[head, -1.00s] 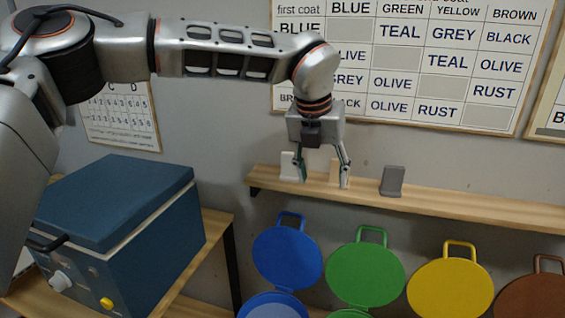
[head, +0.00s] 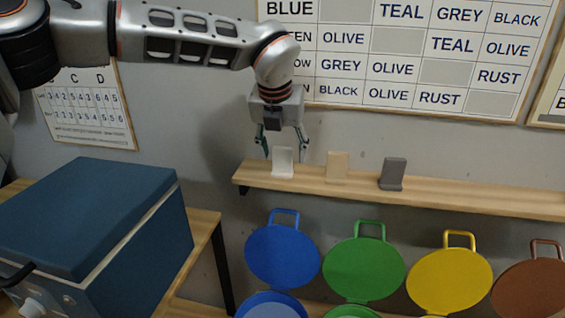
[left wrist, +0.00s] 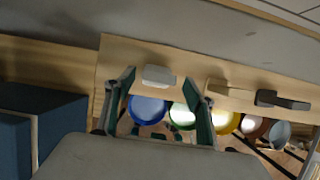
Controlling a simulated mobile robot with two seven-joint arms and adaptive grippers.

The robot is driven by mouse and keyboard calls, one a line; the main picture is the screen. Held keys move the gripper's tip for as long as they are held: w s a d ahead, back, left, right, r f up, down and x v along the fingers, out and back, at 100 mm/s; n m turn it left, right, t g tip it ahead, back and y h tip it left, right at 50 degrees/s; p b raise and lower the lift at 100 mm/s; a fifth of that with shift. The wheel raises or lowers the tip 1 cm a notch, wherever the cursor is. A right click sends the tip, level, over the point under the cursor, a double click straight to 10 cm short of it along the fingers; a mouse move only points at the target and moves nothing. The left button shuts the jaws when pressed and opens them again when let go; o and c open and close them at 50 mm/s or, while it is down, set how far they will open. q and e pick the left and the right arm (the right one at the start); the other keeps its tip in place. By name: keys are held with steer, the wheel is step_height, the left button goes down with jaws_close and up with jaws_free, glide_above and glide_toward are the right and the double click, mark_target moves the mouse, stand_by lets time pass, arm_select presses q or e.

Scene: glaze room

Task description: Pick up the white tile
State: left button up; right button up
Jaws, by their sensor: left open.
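The white tile (head: 283,161) stands upright on the wooden shelf (head: 440,196), near its left end. My left gripper (head: 284,155) is open and points down over the white tile, with a finger on each side of it. In the left wrist view the white tile (left wrist: 159,76) lies ahead between the two open fingers (left wrist: 165,100), apart from both. A beige tile (head: 337,167) and a grey tile (head: 392,173) stand to its right on the same shelf. My right gripper is not in view.
Blue (head: 282,256), green (head: 363,268), yellow (head: 449,281) and brown (head: 540,290) round lids with handles sit below the shelf. A blue kiln-like box (head: 100,225) stands at the left. Charts hang on the wall behind.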

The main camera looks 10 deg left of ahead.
mark_target(282, 152)
arm_select(q)
steer(key=x, duration=0.3)
steer(key=shift+a+f, duration=0.1)
steer(key=shift+a, duration=0.05)
steer(key=c, duration=1.3)
steer(key=shift+r+p, duration=0.55)
steer(key=shift+r, duration=9.55)
